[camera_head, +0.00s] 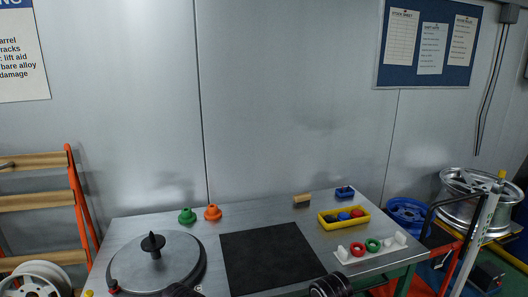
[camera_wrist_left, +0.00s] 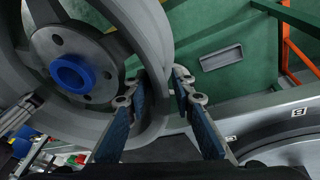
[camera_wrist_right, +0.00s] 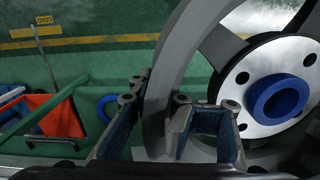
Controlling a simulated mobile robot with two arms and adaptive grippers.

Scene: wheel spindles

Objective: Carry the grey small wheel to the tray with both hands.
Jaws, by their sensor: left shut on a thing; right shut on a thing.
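The grey small wheel shows in the left wrist view (camera_wrist_left: 155,40) and the right wrist view (camera_wrist_right: 178,60), with a blue ring at its hub. My left gripper (camera_wrist_left: 158,85) is shut on its rim, one finger on each side. My right gripper (camera_wrist_right: 157,97) is shut on another part of the rim in the same way. The wheel is not visible in the head view, where only dark parts of mine show at the bottom edge. A yellow tray (camera_head: 328,224) with small red and blue parts stands on the bench; I cannot tell whether it is the task's tray.
The metal bench (camera_head: 215,262) carries a round plate with a black spindle cone (camera_head: 152,244), a black mat (camera_head: 268,258), green and orange cones, and a white holder (camera_head: 394,244) with rings. An orange rack (camera_head: 76,190) stands left; other wheels (camera_head: 462,208) stand right.

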